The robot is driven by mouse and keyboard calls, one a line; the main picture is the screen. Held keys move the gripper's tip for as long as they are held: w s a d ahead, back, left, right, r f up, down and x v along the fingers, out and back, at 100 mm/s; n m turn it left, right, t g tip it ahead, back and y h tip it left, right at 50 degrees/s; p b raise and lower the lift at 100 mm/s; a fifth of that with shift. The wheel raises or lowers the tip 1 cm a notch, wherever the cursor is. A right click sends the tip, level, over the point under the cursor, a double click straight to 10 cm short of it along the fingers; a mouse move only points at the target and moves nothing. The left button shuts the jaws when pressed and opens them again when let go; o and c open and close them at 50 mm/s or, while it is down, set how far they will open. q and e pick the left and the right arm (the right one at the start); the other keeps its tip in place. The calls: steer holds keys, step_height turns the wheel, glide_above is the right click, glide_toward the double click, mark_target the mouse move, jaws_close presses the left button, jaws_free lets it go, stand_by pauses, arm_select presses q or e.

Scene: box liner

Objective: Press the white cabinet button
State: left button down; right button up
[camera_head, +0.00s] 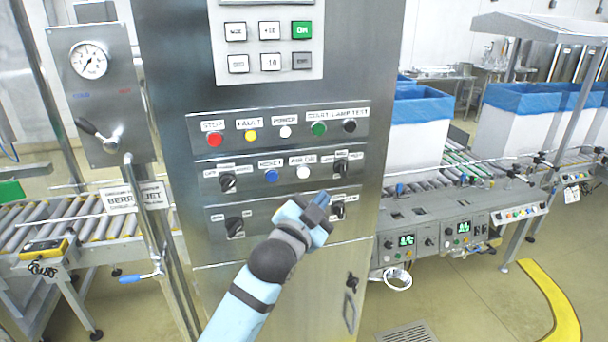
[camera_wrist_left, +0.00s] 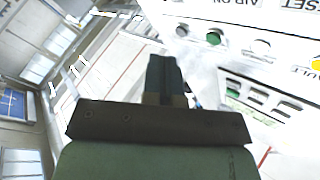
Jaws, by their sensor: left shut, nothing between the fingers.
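The steel cabinet (camera_head: 355,50) faces me with rows of buttons. One white button (camera_head: 286,131) is in the upper row under a label that reads like POWER. Another white button (camera_head: 303,172) is in the row below, between a blue button (camera_head: 271,175) and a black knob (camera_head: 341,167). My left gripper (camera_head: 322,198) is in front of the cabinet, just below and right of the lower white button, and hides part of the bottom panel. Its fingers are shut and empty, also in the left wrist view (camera_wrist_left: 164,72). Whether it touches the cabinet I cannot tell. My right gripper is out of view.
A gauge panel with a lever (camera_head: 92,128) stands left of the cabinet. A roller conveyor (camera_head: 95,208) runs beside it. At the right are white boxes with blue liners (camera_head: 425,107) and a control box (camera_head: 440,235). The wrist view is overexposed, with labelled buttons at upper right.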

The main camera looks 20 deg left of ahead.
mark_target(303, 172)
arm_select(q)
steer(key=shift+w, duration=0.1)
steer(key=shift+w+a+b, duration=0.2)
steer(key=shift+w+a, duration=0.65)
steer(key=shift+w, duration=0.35)
steer(key=shift+w+a+b, duration=0.15)
steer(key=shift+w+a, duration=0.65)
steer(key=shift+w, duration=0.35)
steer(key=shift+w+a+b, duration=0.2)
steer(key=shift+w+a, duration=0.65)
steer(key=shift+w, duration=0.35)
steer(key=shift+w+a, duration=0.1)
steer(key=shift+w, duration=0.1)
steer(key=shift+w+a, duration=0.1)
